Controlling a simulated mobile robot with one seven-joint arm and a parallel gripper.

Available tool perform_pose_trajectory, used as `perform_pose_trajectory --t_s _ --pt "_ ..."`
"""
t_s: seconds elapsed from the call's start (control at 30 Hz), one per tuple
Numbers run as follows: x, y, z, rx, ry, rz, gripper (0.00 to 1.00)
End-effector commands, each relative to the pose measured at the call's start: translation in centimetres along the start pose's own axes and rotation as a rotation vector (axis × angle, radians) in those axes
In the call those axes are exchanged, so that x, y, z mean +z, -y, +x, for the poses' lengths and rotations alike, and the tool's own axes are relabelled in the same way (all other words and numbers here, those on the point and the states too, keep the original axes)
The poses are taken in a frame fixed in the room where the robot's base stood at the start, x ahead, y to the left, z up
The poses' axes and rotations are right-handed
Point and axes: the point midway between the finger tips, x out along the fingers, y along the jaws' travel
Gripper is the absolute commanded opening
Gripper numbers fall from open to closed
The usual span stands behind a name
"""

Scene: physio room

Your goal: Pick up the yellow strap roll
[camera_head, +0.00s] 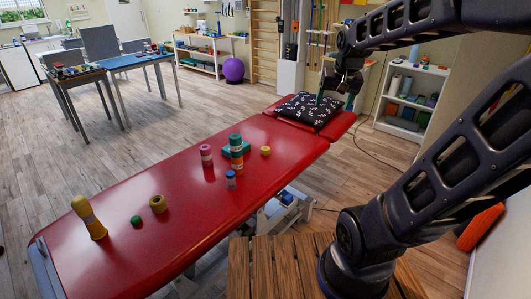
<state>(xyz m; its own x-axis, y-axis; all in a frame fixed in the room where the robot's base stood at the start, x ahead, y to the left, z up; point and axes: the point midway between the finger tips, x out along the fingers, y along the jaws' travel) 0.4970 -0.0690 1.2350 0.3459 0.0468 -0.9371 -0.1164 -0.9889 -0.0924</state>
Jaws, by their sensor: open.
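Two small yellow rolls lie on the red treatment table (190,230). The other yellow roll (265,150) is smaller and sits right of a green and orange stack (236,152). I cannot tell which is the strap roll. My gripper (343,88) is open, high over the far right end of the table near a dark patterned cushion (303,109). It is well apart from both rolls. Its fingers are small and dark in this view.
The near red surface is clear.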

Motion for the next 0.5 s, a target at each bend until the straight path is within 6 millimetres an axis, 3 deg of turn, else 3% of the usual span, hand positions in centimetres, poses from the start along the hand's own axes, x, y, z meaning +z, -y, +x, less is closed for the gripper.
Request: perform_pose_trajectory --t_s 0.5 --pt "-11.4 4.3 8.7 0.020 0.053 0.154 0.76"
